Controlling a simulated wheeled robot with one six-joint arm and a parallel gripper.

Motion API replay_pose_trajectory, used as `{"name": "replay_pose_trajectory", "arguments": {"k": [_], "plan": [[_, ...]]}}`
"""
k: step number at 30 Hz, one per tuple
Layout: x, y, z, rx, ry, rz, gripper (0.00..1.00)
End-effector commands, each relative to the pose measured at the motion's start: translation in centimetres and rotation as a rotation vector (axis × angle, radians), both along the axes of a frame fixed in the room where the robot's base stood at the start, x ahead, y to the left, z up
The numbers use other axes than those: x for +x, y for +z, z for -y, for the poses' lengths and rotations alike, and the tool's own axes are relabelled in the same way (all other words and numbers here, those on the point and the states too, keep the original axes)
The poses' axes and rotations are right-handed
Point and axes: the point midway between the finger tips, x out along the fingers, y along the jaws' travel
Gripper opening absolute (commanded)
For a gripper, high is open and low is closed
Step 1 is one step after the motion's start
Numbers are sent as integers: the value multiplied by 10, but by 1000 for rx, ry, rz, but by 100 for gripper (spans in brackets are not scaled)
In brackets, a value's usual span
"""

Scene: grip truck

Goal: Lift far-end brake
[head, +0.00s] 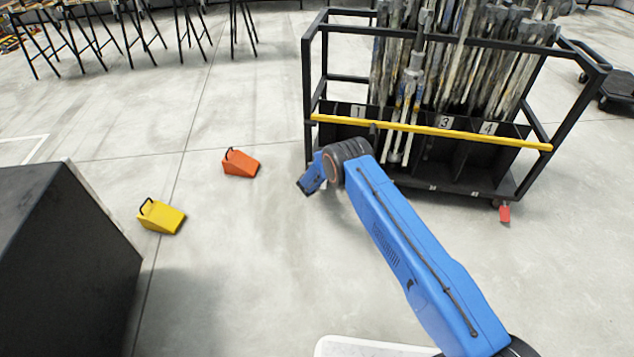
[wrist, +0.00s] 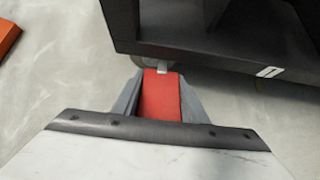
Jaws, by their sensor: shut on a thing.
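A red brake pedal (wrist: 160,97) shows in the wrist view, joined by a pale tab to a caster under the black cart (wrist: 215,48). My gripper (wrist: 161,84) is shut on this pedal, one grey finger along each side. In the head view my wrist is at the cart's left end, and the fingers and this pedal cannot be made out. The cart (head: 430,186) stands upright with a yellow bar and numbered bays. A second red brake pedal (head: 504,213) sticks out low at its right end, away from my gripper.
Grey-white poles (head: 408,95) fill the cart. An orange wedge (head: 240,163) and a yellow wedge (head: 162,216) lie on the floor to the left. A dark box (head: 65,260) stands at the left. Floor between the wedges and my arm is clear.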

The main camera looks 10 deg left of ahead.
Motion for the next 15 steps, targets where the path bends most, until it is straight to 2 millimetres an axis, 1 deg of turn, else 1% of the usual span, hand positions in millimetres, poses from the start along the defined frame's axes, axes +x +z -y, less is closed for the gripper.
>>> {"name": "replay_pose_trajectory", "arguments": {"k": [10, 11, 12, 13, 15], "plan": [[1, 2, 0, 1, 0, 0, 0], [1, 2, 0, 1, 0, 0, 41], [1, 2, 0, 1, 0, 0, 51], [1, 2, 0, 1, 0, 0, 58], [1, 1, 0, 1, 0, 0, 58]]}}
